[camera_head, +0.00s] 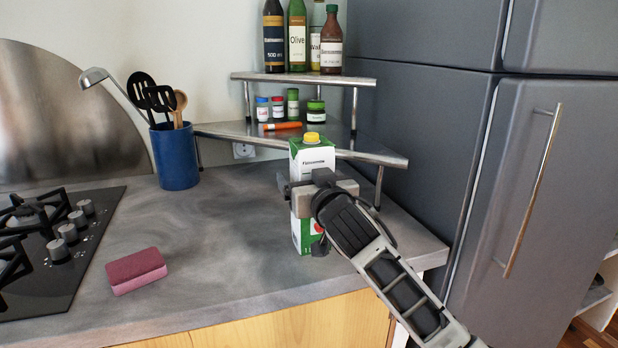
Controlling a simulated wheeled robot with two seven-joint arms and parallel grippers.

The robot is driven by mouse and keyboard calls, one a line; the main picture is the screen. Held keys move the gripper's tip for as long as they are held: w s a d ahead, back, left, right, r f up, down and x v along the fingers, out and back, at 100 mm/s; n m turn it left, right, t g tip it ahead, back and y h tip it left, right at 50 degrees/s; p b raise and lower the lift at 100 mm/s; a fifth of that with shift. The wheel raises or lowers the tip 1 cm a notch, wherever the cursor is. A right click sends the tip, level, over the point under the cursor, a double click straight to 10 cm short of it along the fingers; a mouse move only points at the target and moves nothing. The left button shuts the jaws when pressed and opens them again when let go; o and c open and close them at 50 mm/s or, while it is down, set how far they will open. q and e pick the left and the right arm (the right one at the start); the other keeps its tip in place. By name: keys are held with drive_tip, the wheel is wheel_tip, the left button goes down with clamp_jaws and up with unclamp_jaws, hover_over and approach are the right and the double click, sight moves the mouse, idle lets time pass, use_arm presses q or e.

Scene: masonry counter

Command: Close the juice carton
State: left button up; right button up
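The juice carton (313,156) is white and green and stands upright on the grey counter, near the front of the corner shelf. A yellow cap (312,138) shows on its slanted top; whether it is fully seated cannot be told. My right gripper (308,190) comes from the lower right and lies across the carton's middle, hiding part of its front. One dark finger shows along the carton's left side. The other finger is hidden behind the gripper body, so I cannot tell whether it grips. My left gripper is not in view.
A two-tier metal corner shelf (375,156) behind holds bottles (297,40), small jars (316,111) and an orange tube. A blue utensil holder (176,157), a pink sponge (136,270) and a stove (50,240) are left. A grey fridge (540,180) stands right.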

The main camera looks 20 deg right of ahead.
drive_tip(key=shift+r, duration=0.25)
drive_tip(key=s, duration=1.2)
drive_tip(key=shift+d, duration=0.2)
drive_tip(key=shift+f, duration=0.15)
drive_tip(key=s+d+f+g, duration=0.1)
drive_tip(key=s+f+g, duration=0.35)
drive_tip(key=f, duration=0.45)
drive_tip(key=s+d+f+g, duration=0.1)
drive_tip(key=s+f+g, duration=0.2)
drive_tip(key=s+f, duration=0.5)
drive_tip(key=s+f+n+g, duration=0.1)
drive_tip(key=s+f+g, duration=0.6)
drive_tip(key=s+f, duration=0.7)
drive_tip(key=w+a+t+y, duration=0.3)
drive_tip(key=w+a+t, duration=0.1)
drive_tip(key=a+t, duration=0.2)
drive_tip(key=shift+w+a+f+n+t, duration=0.25)
drive_tip(key=shift+f+n+t, duration=0.15)
drive_tip(key=shift+t, duration=0.25)
